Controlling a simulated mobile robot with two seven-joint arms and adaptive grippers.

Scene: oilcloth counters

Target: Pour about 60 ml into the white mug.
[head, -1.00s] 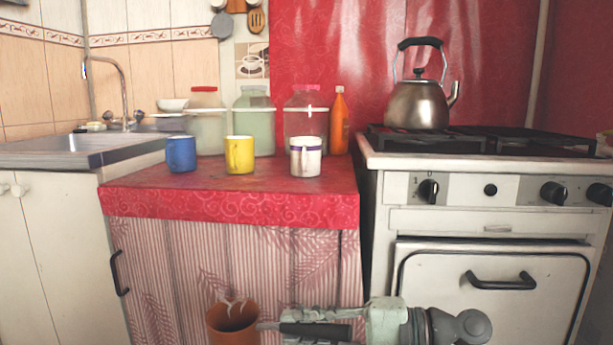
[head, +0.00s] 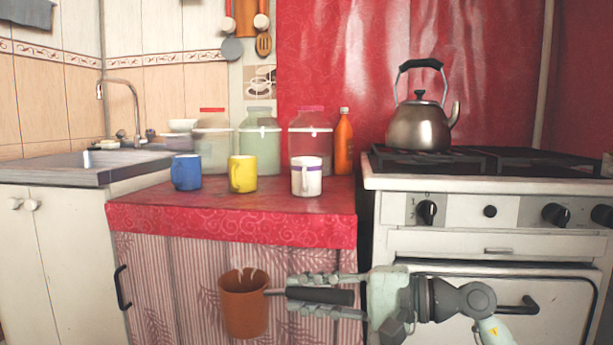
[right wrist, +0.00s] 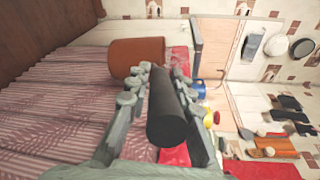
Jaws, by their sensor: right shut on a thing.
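The white mug (head: 306,177) with a purple band stands upright on the red counter, right of the yellow mug (head: 243,174) and the blue mug (head: 186,172). My right gripper (head: 300,294) is shut on the black handle (head: 322,296) of a brown pot (head: 244,305). The pot is held roughly upright in front of the counter's curtain, below the mugs and apart from them. In the right wrist view the black handle (right wrist: 166,115) lies between the fingers, with the pot (right wrist: 137,57) beyond. The pot's contents cannot be seen. My left gripper is not in view.
Several jars stand behind the mugs, including a green one (head: 260,140), beside an orange bottle (head: 343,142). A kettle (head: 420,127) sits on the stove (head: 480,184) at right. A sink (head: 85,165) is at left. The counter's front strip (head: 230,222) is clear.

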